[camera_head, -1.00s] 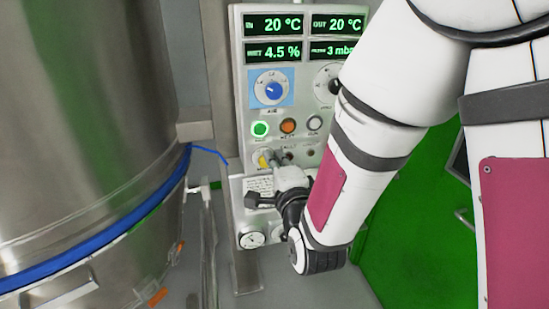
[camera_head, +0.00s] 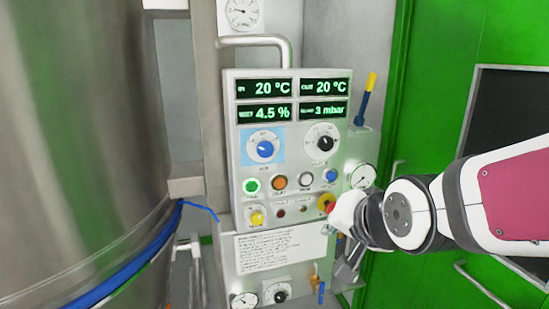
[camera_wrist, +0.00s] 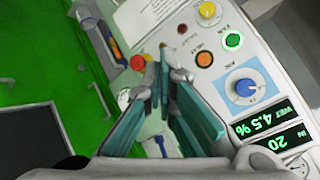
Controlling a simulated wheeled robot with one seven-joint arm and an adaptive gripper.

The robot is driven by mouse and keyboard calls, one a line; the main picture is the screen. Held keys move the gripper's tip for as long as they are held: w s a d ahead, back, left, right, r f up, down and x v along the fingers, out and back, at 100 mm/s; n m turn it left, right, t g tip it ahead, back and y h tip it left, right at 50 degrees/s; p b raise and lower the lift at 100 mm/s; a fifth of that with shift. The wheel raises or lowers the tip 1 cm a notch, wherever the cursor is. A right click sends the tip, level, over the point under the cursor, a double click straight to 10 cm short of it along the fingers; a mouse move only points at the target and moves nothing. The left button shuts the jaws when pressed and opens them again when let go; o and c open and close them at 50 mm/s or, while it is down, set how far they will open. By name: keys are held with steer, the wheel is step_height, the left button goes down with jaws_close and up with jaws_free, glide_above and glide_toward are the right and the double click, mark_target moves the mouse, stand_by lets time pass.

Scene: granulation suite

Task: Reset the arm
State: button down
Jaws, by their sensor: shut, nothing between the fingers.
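My arm reaches in from the right in the head view, and my gripper (camera_head: 347,268) hangs beside the lower right edge of the control panel (camera_head: 232,150). In the wrist view my gripper (camera_wrist: 161,62) is shut and empty, with its fingers together over the panel side. A red and yellow knob (camera_head: 326,203) at the panel's lower right is partly hidden by my arm. It also shows in the wrist view (camera_wrist: 138,62), close to the fingertips. Whether the fingers touch anything is not clear.
The panel has a lit green button (camera_head: 252,186), a blue dial (camera_head: 265,148) and a yellow knob (camera_head: 257,217). A large steel vessel (camera_head: 75,130) fills the left. A green door (camera_head: 440,90) stands at the right. A gauge (camera_head: 362,177) sits right of the panel.

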steer(key=s+d+n+g+h, duration=0.1)
steer(key=s+d, duration=0.3)
steer(key=s, duration=0.5)
steer(key=s+d+r+n+g+h, duration=0.1)
steer(key=s+d+n+g, duration=0.2)
steer(key=s, duration=0.6)
steer(key=shift+d+r+n+g, duration=0.2)
steer(key=shift+d+n+g, duration=0.2)
steer(key=shift+d+n, duration=0.25)
stand_by(0.6)
